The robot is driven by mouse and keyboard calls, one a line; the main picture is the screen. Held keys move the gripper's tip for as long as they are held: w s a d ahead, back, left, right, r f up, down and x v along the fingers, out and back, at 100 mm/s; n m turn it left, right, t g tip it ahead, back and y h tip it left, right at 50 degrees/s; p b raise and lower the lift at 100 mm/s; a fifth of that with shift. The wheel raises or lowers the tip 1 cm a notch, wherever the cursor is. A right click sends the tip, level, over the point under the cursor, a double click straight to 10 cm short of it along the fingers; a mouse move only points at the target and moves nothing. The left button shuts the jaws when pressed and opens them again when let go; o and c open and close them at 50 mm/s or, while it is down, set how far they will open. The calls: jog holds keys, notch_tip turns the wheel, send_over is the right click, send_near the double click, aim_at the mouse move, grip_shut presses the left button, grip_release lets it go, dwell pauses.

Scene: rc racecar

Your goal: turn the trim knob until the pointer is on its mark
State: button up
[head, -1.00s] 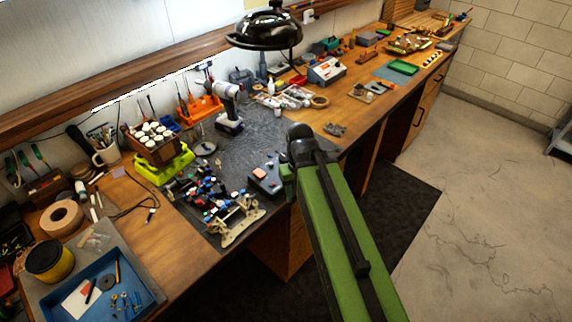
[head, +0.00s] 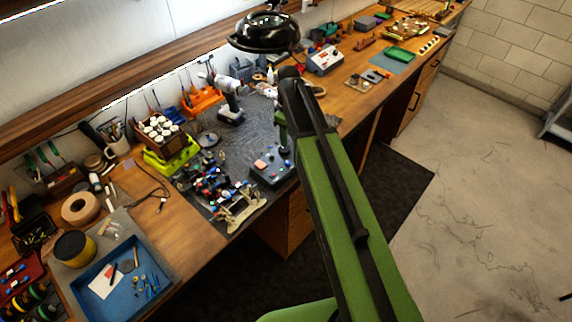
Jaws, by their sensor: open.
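A small dark blue-grey box (head: 267,177) sits at the front edge of the dark mat, with a pinkish-orange patch (head: 260,164) on its top. My green arm reaches in from the bottom right. My gripper (head: 285,152) points down over the back right part of this box. It is small and dark here, and I cannot tell whether it touches anything. I cannot make out the trim knob, its pointer or its mark; my gripper covers part of the box top.
The racecar chassis (head: 215,178) with its stand (head: 243,209) is just left of the box. A black lamp (head: 264,32) hangs over the bench behind. A blue tray (head: 88,270) lies at front left. A cordless drill (head: 229,103) stands on the mat behind.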

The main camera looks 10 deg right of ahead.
aim_at(287, 162)
notch_tip(287, 162, down, 14)
jog(key=b, duration=1.2)
jog(key=shift+r, duration=0.1)
grip_shut()
jog(key=shift+a, duration=0.2)
jog(key=shift+d, duration=0.1)
